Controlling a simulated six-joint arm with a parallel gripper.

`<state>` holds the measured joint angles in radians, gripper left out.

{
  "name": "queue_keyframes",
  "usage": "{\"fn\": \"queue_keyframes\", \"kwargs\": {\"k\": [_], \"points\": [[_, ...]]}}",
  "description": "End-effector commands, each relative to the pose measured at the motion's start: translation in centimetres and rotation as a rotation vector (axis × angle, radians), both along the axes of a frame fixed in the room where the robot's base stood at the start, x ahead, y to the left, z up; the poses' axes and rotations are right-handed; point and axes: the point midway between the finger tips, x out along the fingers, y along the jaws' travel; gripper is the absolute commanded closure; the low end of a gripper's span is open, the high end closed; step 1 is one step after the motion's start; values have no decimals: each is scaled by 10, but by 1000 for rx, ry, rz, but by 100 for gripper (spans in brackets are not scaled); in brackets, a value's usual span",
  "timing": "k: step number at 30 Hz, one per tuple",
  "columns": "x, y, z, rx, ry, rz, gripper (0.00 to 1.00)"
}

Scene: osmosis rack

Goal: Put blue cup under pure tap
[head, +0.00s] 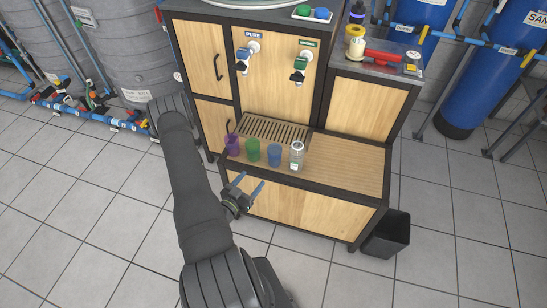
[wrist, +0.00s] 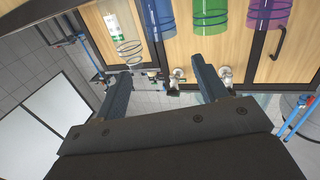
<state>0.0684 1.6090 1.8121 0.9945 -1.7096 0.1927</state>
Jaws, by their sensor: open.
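The blue cup (head: 274,155) stands upright on the wooden ledge of the cabinet, between a green cup (head: 253,150) and a clear bottle (head: 296,155). It also shows in the wrist view (wrist: 158,17), cut off by the top edge. The pure tap (head: 243,60) has a blue handle and hangs on the front panel under a PURE label, above the back-left part of a slatted drip grate (head: 290,131). My gripper (head: 251,184) is open and empty, in front of the ledge and apart from the blue cup. Its two fingers also show in the wrist view (wrist: 161,67).
A purple cup (head: 232,145) stands left of the green cup. A second tap with a green handle (head: 301,67) hangs right of the pure tap. The right part of the ledge (head: 345,162) is clear. A black bin (head: 387,235) stands on the floor at right.

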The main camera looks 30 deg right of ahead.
Motion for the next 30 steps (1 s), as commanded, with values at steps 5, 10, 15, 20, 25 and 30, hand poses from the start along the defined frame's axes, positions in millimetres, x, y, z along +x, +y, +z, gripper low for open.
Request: {"fn": "queue_keyframes", "kwargs": {"k": [5, 10, 15, 20, 25, 30], "points": [[14, -2, 20, 89, 27, -56, 34], [22, 0, 37, 199, 63, -109, 34], [24, 3, 44, 264, 85, -133, 34], [28, -7, 41, 276, 90, -139, 34], [38, -34, 32, 274, 88, -141, 34], [50, -63, 23, 274, 89, -140, 34]]}}
